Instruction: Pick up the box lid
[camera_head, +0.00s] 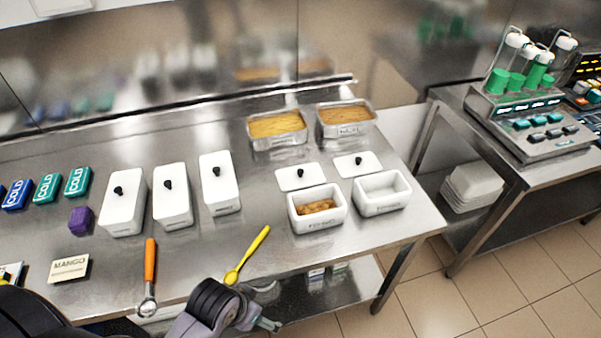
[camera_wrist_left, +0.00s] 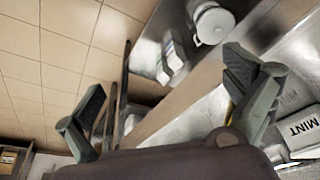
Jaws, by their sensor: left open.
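Two white box lids with black knobs lie flat on the steel table, a left one (camera_head: 290,184) and a right one (camera_head: 367,170). In front of them stand two open white boxes, one with brown contents (camera_head: 318,222) and one that looks empty (camera_head: 382,207). Three long white boxes with knobbed lids on stand to the left (camera_head: 124,215) (camera_head: 172,207) (camera_head: 220,193). My left gripper (camera_head: 268,325) is at the table's front edge, apart from every lid. The left wrist view shows its fingers (camera_wrist_left: 168,75) spread and empty. My right gripper is out of view.
A yellow spoon (camera_head: 247,255) and an orange-handled scoop (camera_head: 149,275) lie near the front edge. Two metal trays (camera_head: 278,142) (camera_head: 346,130) stand at the back. A lower shelf (camera_head: 330,290) holds small items.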

